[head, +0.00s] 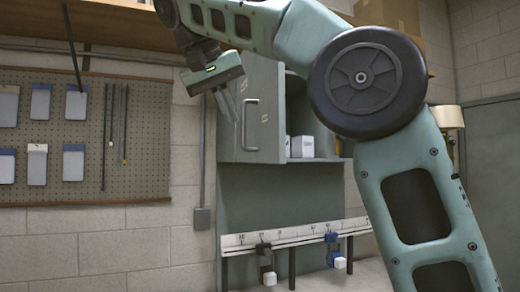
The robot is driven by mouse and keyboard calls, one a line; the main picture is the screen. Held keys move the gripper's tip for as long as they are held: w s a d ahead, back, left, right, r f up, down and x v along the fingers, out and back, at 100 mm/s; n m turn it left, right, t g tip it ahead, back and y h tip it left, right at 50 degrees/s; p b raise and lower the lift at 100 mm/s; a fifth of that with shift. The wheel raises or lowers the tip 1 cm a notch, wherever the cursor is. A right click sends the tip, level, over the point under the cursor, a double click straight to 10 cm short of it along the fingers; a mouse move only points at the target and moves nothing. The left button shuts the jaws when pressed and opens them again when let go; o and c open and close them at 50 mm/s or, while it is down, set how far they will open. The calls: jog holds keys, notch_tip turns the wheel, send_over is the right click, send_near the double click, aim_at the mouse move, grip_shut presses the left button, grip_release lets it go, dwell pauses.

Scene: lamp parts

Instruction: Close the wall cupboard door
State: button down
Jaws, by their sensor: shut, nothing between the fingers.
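The wall cupboard (310,110) hangs on the block wall behind my arm. Its grey-green door (266,110) stands open, swung out from the cupboard, with a silver bar handle (251,125) on its face. White boxes (302,146) show inside the open part. My gripper (228,104) points down at the door's left side, close to the handle; its fingers are together and hold nothing. I cannot tell whether the fingers touch the door. My arm hides the cupboard's right part.
A pegboard (150,140) with hanging cards and rods is on the left wall. A ruled rail (290,234) with black and blue clamps runs below the cupboard. A shelf (120,25) with cardboard boxes (390,14) runs above. A lamp (449,117) stands at the right.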

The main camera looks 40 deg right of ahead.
jog(key=d+f, duration=0.7)
jog(key=d, duration=0.2)
jog(key=shift+w+f, duration=0.15)
jog(key=shift+w, duration=0.05)
